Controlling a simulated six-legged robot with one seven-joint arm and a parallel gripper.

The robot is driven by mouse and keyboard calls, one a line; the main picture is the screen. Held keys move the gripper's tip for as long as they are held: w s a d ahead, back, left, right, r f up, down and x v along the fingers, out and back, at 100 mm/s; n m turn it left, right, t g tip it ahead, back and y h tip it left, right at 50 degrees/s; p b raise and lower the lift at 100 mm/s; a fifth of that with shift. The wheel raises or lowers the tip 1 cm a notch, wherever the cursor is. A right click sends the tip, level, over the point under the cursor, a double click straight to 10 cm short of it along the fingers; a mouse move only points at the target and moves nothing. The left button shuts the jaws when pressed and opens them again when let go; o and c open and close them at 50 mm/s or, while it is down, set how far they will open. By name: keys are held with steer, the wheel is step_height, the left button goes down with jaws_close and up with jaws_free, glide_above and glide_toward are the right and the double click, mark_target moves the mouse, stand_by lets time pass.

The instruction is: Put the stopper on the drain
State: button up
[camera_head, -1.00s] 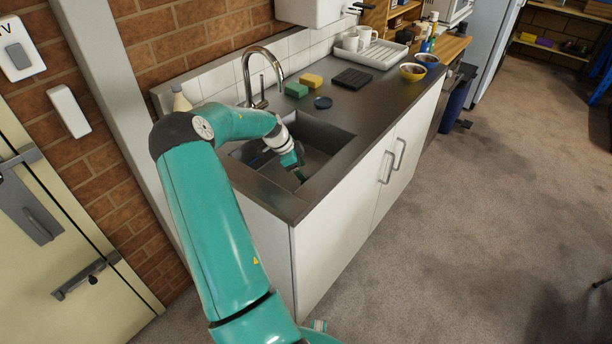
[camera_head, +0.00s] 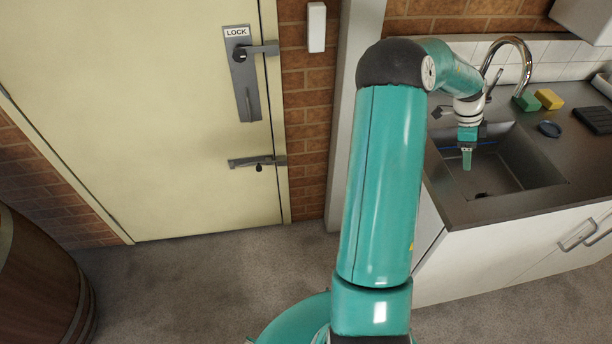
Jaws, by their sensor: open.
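A small dark blue disc (camera_head: 549,129), which looks like the stopper, lies on the counter to the right of the sink. The sink (camera_head: 535,165) is a dark grey rectangular basin. A small dark mark at the bottom near its front looks like the drain (camera_head: 481,195). My gripper (camera_head: 467,165) points down over the left part of the sink, left of the disc and apart from it. Its fingers are open, with nothing seen between them. My arm and gripper hide part of the basin's left side.
A curved chrome tap (camera_head: 524,62) stands behind the sink. A green sponge (camera_head: 527,101), a yellow sponge (camera_head: 549,98) and a black ribbed mat (camera_head: 595,120) lie on the counter. A thin blue item (camera_head: 486,143) shows at the sink's back. A door and barrel are at left.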

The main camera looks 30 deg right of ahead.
steer(key=w+a+r+n+t, duration=0.2)
steer(key=w+a+r+n, duration=0.3)
steer(key=a, duration=0.5)
steer(key=w+a+r+n+t+y, duration=0.15)
steer(key=w+a+r+n, duration=0.35)
steer(key=a, duration=0.6)
steer(key=w+a+r+n+t, duration=0.3)
steer(key=w+a+r+n, duration=0.15)
steer(key=a, duration=0.55)
steer(key=s+a+r+n+t, duration=0.1)
steer(key=s+a+n, duration=0.2)
steer(key=a+n, duration=0.2)
steer(key=s+a+r+n+t, duration=0.1)
steer(key=a+n, duration=0.4)
steer(key=a, duration=0.7)
steer(key=s+a+r+n+t, duration=0.1)
steer(key=s+a+r+n, duration=0.2)
steer(key=a, duration=0.6)
steer(key=s+n, duration=0.2)
steer(key=shift+s+a, duration=0.15)
steer(key=shift+s, duration=0.15)
steer(key=shift+r+y, duration=0.1)
steer(key=shift+y, duration=0.15)
steer(key=c, duration=0.7)
steer(key=shift+s, duration=0.15)
